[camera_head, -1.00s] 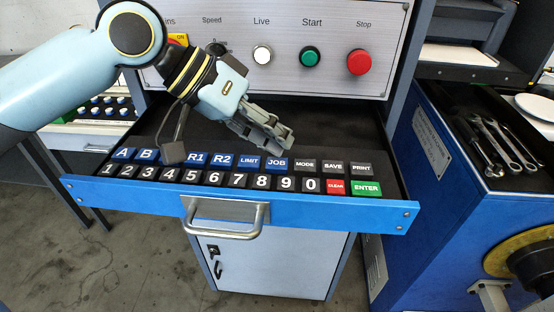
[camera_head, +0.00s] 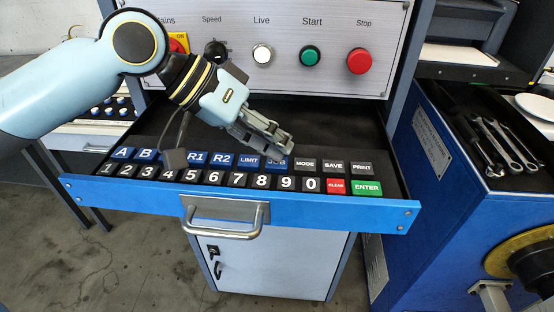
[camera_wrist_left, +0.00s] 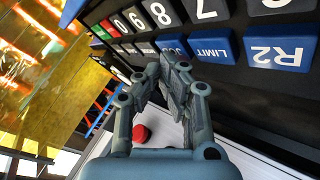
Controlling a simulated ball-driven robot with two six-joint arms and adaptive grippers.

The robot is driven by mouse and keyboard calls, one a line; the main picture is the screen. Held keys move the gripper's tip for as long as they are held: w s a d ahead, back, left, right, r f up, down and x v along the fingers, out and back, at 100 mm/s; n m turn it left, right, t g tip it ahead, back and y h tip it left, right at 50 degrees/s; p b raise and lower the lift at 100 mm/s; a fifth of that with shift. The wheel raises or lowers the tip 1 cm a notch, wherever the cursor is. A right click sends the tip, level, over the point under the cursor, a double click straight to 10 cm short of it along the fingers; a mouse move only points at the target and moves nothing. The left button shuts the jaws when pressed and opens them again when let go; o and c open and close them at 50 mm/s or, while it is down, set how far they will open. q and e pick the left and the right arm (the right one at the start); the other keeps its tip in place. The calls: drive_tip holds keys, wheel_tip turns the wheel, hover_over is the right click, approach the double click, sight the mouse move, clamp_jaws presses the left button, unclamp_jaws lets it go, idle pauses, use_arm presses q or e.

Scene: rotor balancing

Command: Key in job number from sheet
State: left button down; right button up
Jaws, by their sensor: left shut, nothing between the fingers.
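The keypad lies in an open blue-fronted drawer (camera_head: 150,194), in two rows. The front row has black number keys and ends in a red CLEAR key (camera_head: 336,186) and a green ENTER key (camera_head: 367,188). The back row has blue letter keys, LIMIT (camera_head: 248,160), a JOB key (camera_head: 276,163), MODE (camera_head: 305,165), SAVE and PRINT. My left gripper (camera_head: 286,146) is shut and empty, its fingertips over the JOB key, partly hiding it. In the left wrist view the fingertips are by the JOB key (camera_wrist_left: 172,44); contact cannot be told. No job sheet is recognisable.
Behind the drawer, a grey panel carries a white Live button (camera_head: 262,54), a green Start button (camera_head: 311,57) and a red Stop button (camera_head: 359,61). The drawer handle (camera_head: 228,222) sticks out in front. Wrenches (camera_head: 500,143) lie on a blue cabinet at right.

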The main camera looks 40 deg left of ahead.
use_arm(q)
drive_tip(key=shift+f, duration=0.3)
drive_tip(key=shift+r, duration=0.1)
idle(0.4)
drive_tip(key=shift+r+p, duration=0.8)
drive_tip(key=shift+p, duration=0.1)
drive_tip(key=shift+r, duration=0.1)
wheel_tip(320, 180, up, 5)
drive_tip(key=p, duration=0.5)
idle(1.4)
